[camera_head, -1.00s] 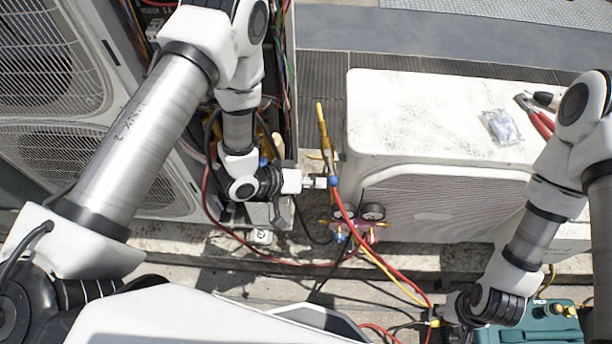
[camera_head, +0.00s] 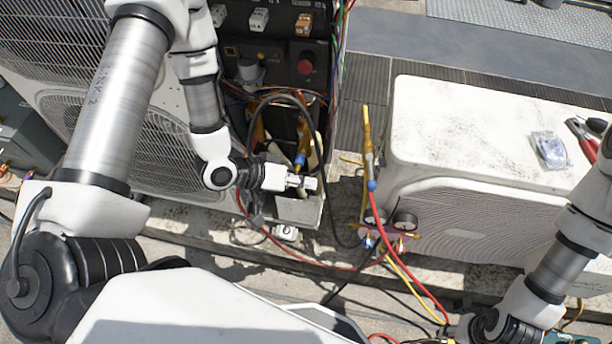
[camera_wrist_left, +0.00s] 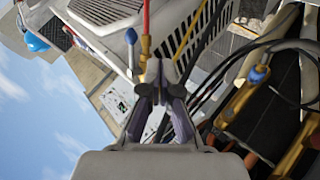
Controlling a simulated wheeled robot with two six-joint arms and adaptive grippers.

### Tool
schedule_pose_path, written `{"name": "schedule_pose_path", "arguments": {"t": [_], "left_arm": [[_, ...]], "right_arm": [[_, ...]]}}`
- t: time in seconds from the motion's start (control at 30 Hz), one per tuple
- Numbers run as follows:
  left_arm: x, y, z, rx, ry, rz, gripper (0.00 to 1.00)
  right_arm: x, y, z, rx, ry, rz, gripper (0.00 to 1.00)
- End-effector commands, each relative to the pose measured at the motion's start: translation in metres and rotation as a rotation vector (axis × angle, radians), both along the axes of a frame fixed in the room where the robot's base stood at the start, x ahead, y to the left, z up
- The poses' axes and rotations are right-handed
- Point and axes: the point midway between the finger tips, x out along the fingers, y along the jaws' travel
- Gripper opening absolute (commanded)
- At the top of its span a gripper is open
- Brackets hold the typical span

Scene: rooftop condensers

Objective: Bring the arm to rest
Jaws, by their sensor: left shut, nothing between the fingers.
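My left gripper (camera_head: 303,184) is shut and empty in front of the open condenser cabinet. It points right, with a gap to the blue fitting (camera_head: 371,185) on the red hose (camera_head: 378,222). In the left wrist view its closed fingers (camera_wrist_left: 160,75) overlap a brass fitting and red hose behind them; nothing is between them. My right gripper (camera_head: 455,330) is low at the right, near the hose ends by the bottom edge; its fingers are too small and cut off to judge.
The open cabinet (camera_head: 270,75) has pipes and wires close to my left gripper. A gauge manifold (camera_head: 390,234) hangs by the white condenser unit (camera_head: 470,130). Red-handled pliers (camera_head: 585,142) and a small plastic bag (camera_head: 550,150) lie on top. A teal case (camera_head: 575,340) is at bottom right.

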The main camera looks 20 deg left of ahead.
Motion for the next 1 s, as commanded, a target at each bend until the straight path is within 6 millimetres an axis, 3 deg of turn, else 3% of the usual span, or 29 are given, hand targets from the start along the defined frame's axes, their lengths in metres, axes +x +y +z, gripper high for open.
{"name": "schedule_pose_path", "arguments": {"t": [0.37,0.47,0.53,0.6,0.7,0.87,1.0], "left_arm": [[-0.004,0.001,-0.001,0.001,0.006,-0.002,0.0],[-0.021,-0.009,-0.016,0.017,0.049,-0.046,0.0],[-0.043,-0.01,-0.042,0.094,0.14,-0.043,0.0],[-0.07,0.002,-0.074,0.242,0.253,-0.022,0.0],[-0.108,0.033,-0.104,0.473,0.401,0.005,0.0],[-0.146,0.076,-0.114,0.702,0.569,0.048,0.0],[-0.153,0.081,-0.114,0.739,0.592,0.009,0.0]], "right_arm": [[0.0,0.0,0.0,0.0,0.0,0.001,0.4],[0.0,0.0,0.0,0.0,0.0,0.001,0.4],[0.0,0.0,0.0,0.0,0.0,0.001,0.4],[0.0,0.0,0.0,0.0,0.0,0.001,0.4],[0.0,0.0,0.0,0.0,0.0,0.001,0.4],[0.0,0.0,0.0,0.0,0.0,0.001,0.4],[0.0,0.0,0.0,0.0,0.0,0.001,0.4]]}}
